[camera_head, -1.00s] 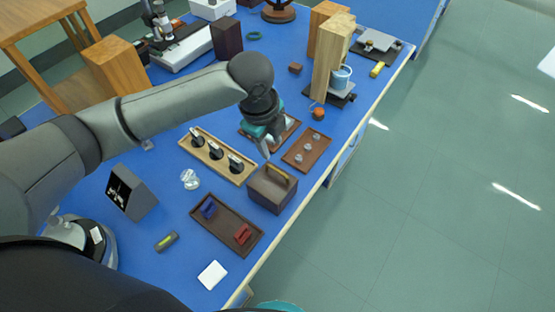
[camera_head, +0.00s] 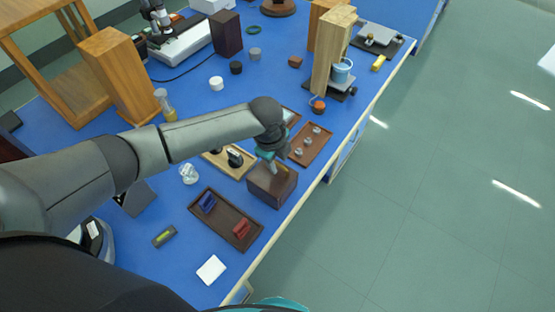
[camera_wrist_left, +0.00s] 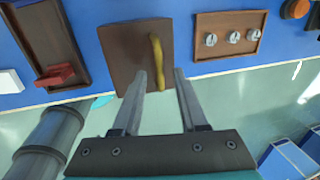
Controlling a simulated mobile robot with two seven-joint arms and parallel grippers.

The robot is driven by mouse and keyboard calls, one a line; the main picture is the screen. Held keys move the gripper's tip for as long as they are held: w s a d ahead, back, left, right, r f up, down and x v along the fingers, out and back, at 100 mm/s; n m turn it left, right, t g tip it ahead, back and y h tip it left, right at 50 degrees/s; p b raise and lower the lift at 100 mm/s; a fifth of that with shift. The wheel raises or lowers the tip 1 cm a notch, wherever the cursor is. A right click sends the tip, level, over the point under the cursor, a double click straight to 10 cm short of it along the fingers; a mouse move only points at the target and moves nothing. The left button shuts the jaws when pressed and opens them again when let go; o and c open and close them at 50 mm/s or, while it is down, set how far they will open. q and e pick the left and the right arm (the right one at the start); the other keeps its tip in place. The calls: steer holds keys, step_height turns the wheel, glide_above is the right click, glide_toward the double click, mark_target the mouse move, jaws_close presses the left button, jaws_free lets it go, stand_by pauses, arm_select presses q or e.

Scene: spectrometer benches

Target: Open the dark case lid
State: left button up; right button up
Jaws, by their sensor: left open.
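The dark case (camera_head: 272,187) is a brown box near the front edge of the blue bench, with its lid down. A yellowish bar handle stands on the lid; in the left wrist view the case (camera_wrist_left: 127,45) shows its curved handle (camera_wrist_left: 157,60) clearly. My left gripper (camera_head: 274,166) is just above the lid in the head view. In the left wrist view its two fingers (camera_wrist_left: 160,78) are apart, with the handle's lower end close to the gap between them. I cannot tell whether they touch it. My right gripper is not in view.
A dark tray (camera_head: 225,220) with a blue and a red block lies left of the case. A brown tray (camera_head: 312,146) with small clear pieces lies behind it. A wooden rack (camera_head: 236,165) is partly hidden by my arm. The floor to the right is open.

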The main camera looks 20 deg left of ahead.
arm_select(q)
jaws_close()
stand_by(1.4)
